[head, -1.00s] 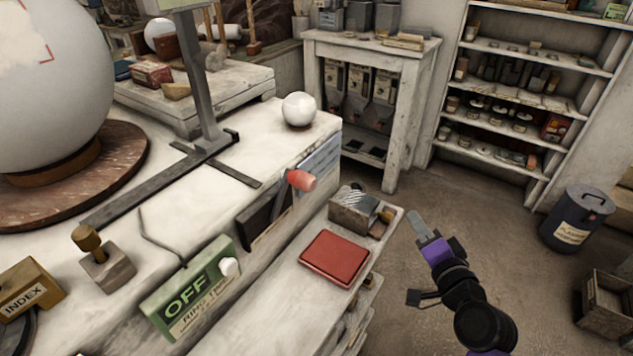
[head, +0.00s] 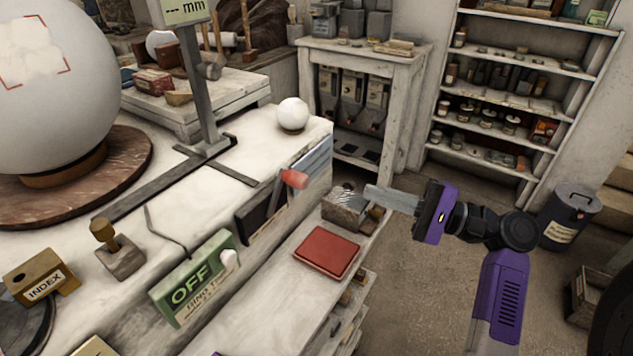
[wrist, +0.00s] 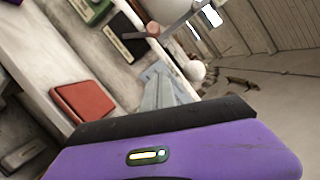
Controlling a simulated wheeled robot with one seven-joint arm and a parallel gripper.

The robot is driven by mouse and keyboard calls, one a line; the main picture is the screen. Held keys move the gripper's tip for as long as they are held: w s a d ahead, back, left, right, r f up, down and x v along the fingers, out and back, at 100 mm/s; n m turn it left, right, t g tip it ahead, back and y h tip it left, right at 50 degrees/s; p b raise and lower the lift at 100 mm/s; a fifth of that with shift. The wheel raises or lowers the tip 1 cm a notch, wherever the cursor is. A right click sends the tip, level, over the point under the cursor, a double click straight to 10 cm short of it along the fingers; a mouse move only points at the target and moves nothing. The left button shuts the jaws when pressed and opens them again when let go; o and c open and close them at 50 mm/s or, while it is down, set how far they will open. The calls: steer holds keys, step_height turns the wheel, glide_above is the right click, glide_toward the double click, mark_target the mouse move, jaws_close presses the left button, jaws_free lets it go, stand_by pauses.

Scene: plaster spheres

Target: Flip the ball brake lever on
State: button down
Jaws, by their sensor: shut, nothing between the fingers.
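A lever with a red handle (head: 294,179) sticks out from the front face of the white bench, beside a dark plate (head: 262,212). I take it for the ball brake lever; its label is not readable. The handle also shows in the wrist view (wrist: 150,46), beyond my fingertips. My gripper (head: 370,192) is shut and empty, to the right of the lever and clear of it, pointing left. In the wrist view the closed grey fingers (wrist: 164,92) point up toward the lever. The large plaster ball (head: 50,90) rests on a round reddish base at left.
A green OFF box (head: 195,278) with a white knob is on the bench front. A red pad (head: 327,251) and a grey block (head: 344,207) lie on the lower shelf. A small white ball (head: 293,114) sits at the bench corner. Open floor lies right of the bench.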

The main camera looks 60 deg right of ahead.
stand_by(0.3)
steer(key=w+a+r+p, duration=0.3)
steer(key=w+a, duration=0.3)
steer(key=w, duration=0.3)
steer(key=shift+w+a+p, duration=0.15)
steer(key=shift+p, duration=0.15)
steer(key=shift+a+r, duration=0.1)
stand_by(0.3)
